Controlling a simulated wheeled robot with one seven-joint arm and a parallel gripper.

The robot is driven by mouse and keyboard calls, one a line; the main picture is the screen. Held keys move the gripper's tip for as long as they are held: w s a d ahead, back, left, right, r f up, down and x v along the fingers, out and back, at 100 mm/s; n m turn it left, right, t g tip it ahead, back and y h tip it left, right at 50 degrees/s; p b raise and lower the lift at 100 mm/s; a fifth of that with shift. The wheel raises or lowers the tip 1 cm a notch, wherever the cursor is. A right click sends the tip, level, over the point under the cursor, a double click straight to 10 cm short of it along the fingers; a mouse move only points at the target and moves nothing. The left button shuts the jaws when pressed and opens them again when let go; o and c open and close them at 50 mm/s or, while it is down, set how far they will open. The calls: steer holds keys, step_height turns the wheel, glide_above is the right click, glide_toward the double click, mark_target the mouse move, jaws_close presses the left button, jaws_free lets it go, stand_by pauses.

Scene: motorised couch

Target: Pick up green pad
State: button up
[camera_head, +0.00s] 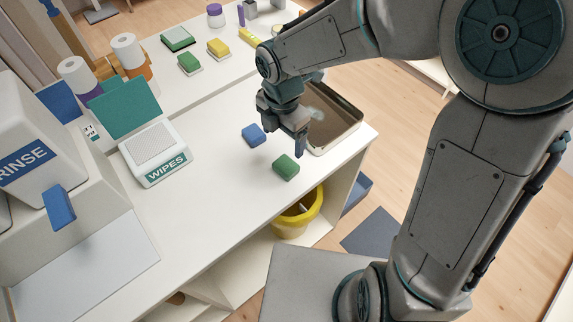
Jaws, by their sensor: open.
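A green pad (286,167) lies flat on the white counter near its front edge. My gripper (301,150) points down above the counter, just above and slightly right of the green pad in the picture. It is open with nothing visible between its fingers, and it seems apart from the pad. A blue pad (253,135) lies on the counter to the left of my gripper. Another green block with a white base (189,64) lies farther back, beside a yellow one (218,48).
A metal tray (350,135) stands right behind my gripper. A wipes box (155,150) with a raised teal lid and a rinse dispenser (25,160) stand at the left. A yellow bucket (297,222) is below the counter edge. The counter's front middle is clear.

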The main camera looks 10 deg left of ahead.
glide_above(286, 165)
steer(key=f, duration=0.6)
steer(key=shift+w+a, duration=0.2)
steer(key=shift+a, duration=0.1)
steer(key=f, duration=0.5)
steer(key=shift+s+d+b, duration=0.15)
steer(key=shift+d+b, duration=0.15)
steer(key=c, duration=1.1)
